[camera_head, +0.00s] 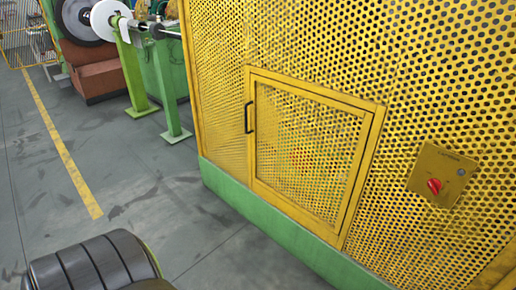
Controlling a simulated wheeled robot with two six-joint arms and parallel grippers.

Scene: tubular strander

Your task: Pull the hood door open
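The hood door (363,172) is a yellow framed panel of perforated sheet, set low in the yellow perforated hood wall (330,40). It looks closed, with its frame flush in the surrounding opening. A black upright bar handle (248,118) sits on the door's left edge, in its upper half. Nothing touches the handle. Neither of my grippers shows in the head view, so I cannot see whether they are open or shut.
A yellow box with a red rotary switch (435,186) is on the wall right of the door. A green base (262,230) runs under the hood. Green stands (163,85) and a white disc (108,20) are at the upper left.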

